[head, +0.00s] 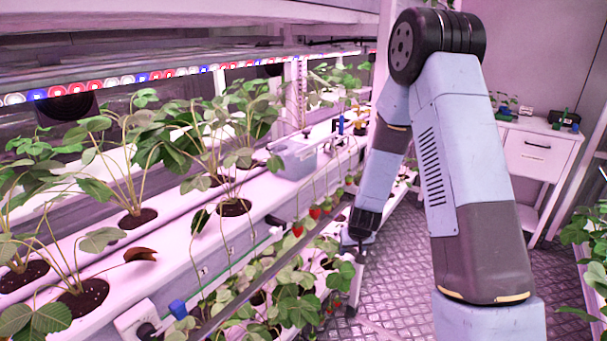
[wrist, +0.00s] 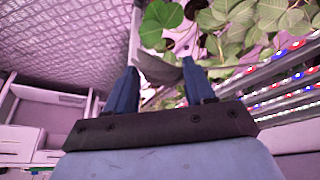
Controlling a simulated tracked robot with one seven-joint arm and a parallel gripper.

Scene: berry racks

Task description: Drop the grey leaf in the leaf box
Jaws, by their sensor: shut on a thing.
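In the wrist view, my gripper (wrist: 160,82) has its two blue fingers closed on the grey leaf (wrist: 158,69), a dull grey piece between the fingertips. In the head view, my forearm hangs down over the aisle beside the rack; the fingers and the held leaf cannot be made out there. A pale grey-blue box (head: 297,160), which looks like the leaf box, stands on the white rack beyond the nearer plants, left of my forearm. I cannot make out the box in the wrist view.
Strawberry plants stand in the white gutters (head: 262,196) along the left, with red berries (head: 314,212) hanging near my forearm. A curled brown leaf (head: 140,255) is on a near plant. A white drawer cabinet (head: 538,152) stands at the back right. The metal floor (head: 395,270) is clear.

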